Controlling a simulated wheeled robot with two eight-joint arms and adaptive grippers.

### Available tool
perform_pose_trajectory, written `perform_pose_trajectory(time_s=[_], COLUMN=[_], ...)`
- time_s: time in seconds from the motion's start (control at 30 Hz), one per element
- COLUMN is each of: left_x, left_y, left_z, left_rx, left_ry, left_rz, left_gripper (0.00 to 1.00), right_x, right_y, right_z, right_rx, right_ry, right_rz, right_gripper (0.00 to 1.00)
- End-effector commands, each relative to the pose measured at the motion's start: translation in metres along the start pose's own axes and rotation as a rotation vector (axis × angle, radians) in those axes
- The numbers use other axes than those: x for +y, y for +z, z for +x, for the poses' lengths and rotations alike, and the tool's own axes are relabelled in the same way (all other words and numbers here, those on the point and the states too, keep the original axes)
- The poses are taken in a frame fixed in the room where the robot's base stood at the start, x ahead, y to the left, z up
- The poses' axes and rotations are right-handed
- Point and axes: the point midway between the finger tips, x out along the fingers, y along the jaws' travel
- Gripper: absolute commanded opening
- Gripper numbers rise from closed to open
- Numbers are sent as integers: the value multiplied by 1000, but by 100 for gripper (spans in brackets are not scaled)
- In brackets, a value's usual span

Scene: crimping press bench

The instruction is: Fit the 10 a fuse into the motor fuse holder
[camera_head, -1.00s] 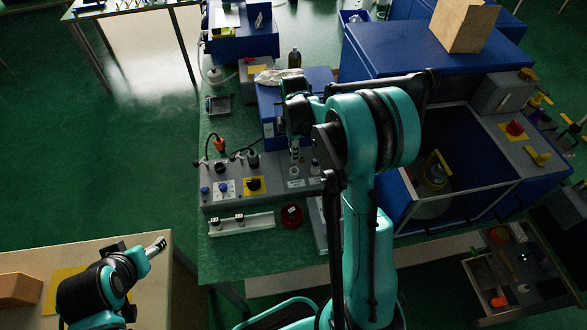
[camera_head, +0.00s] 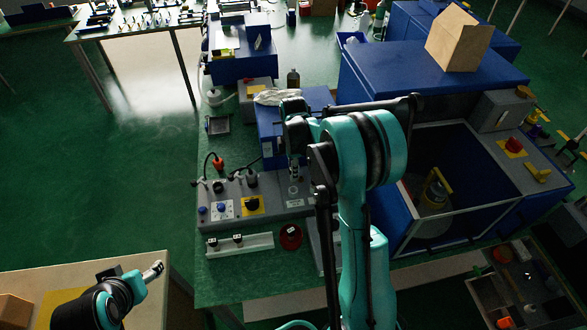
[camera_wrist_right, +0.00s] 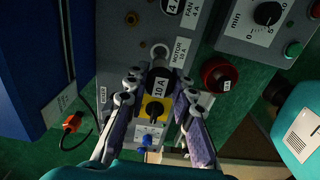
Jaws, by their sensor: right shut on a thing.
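The 10 A fuse (camera_wrist_right: 159,87), a black-capped piece with a white label, sits between the fingers of my right gripper (camera_wrist_right: 155,92) in the right wrist view. My right gripper is shut on it. The motor fuse holder (camera_wrist_right: 158,51), a pale ring beside the "MOTOR 10 A" label (camera_wrist_right: 180,52), shows just beyond the fuse. I cannot tell whether the fuse's end touches it. In the head view my right gripper (camera_head: 293,165) is over the grey panel (camera_head: 272,199). My left gripper (camera_head: 152,271) is far off at lower left; its finger gap is unclear.
The panel carries a black knob on a yellow plate (camera_head: 253,204) and a blue knob (camera_head: 222,208). A red round holder (camera_head: 290,237) and a pale rail (camera_head: 240,245) lie in front. A blue box (camera_head: 270,125) stands behind. Open floor lies left.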

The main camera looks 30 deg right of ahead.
Motion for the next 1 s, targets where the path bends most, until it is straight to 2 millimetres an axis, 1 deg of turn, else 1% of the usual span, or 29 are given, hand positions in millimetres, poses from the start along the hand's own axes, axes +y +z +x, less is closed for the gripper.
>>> perform_pose_trajectory(time_s=[0.03, 0.1, 0.33, 0.47, 1.0], left_x=[0, 0, 0, 0, 0], left_y=[4, 8, 16, 17, 17], left_z=[6, 11, 22, 23, 23], left_rx=[0, 0, 0, 0, 0], left_ry=[0, 0, 0, 0, 0], left_rz=[0, 0, 0, 0, 0], left_gripper=[66, 66, 66, 66, 66], right_x=[0, 0, 0, 0, 0], right_y=[0, 0, 0, 0, 0], right_z=[9, 16, 34, 37, 36], right_rx=[0, 0, 0, 0, 0], right_ry=[0, 0, 0, 0, 0], right_rz=[0, 0, 0, 0, 0], right_gripper=[0, 0, 0, 0, 0])
